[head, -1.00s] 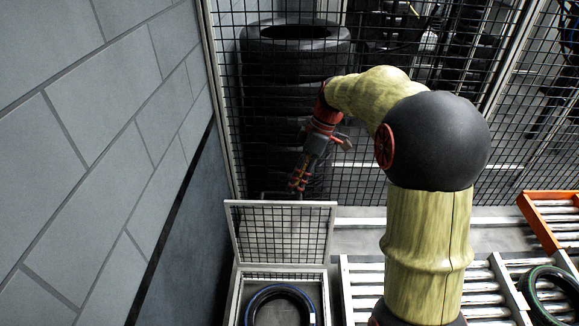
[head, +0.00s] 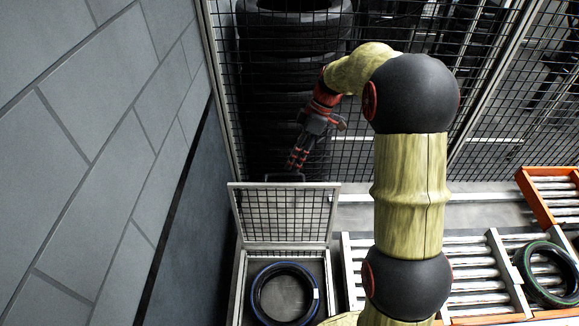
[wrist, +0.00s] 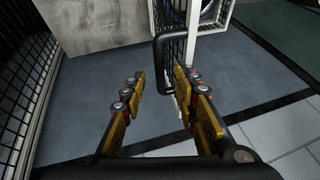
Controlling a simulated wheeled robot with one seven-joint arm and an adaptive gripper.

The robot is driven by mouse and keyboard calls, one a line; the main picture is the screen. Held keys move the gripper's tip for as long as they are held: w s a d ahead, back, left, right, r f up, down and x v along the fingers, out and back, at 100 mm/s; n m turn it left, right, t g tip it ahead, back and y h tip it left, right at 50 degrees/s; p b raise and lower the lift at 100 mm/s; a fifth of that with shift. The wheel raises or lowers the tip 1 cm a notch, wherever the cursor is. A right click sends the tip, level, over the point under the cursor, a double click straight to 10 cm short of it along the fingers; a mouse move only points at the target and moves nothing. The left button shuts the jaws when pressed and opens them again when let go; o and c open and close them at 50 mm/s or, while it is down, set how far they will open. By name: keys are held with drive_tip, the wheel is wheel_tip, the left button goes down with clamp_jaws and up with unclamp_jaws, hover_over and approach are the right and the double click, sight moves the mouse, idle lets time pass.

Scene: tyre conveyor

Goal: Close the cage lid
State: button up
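The cage lid (head: 334,215), a white frame with dark mesh, stands raised at the back of the cage (head: 240,290) in the head view. A dark tyre with a blue edge (head: 257,293) lies inside the cage. A dark handle (head: 285,177) sticks up at the lid's top edge; it also shows in the wrist view (wrist: 158,55). My gripper (head: 293,167) is just behind and above the lid's top edge, pointing down. In the wrist view my gripper (wrist: 160,78) has its fingers apart, with the handle just beyond the fingertips, close to the right finger. Contact cannot be told.
A grey block wall (head: 90,160) runs along the left. A mesh fence (head: 400,165) and stacked tyres (head: 290,45) stand behind. A roller conveyor (head: 470,275) with a green-edged tyre (head: 525,262) is on the right. Floor is clear around my gripper in the wrist view.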

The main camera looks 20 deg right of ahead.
drive_tip(key=shift+x, duration=2)
drive_tip(key=shift+c, duration=0.3)
drive_tip(key=shift+d, duration=0.1)
clamp_jaws()
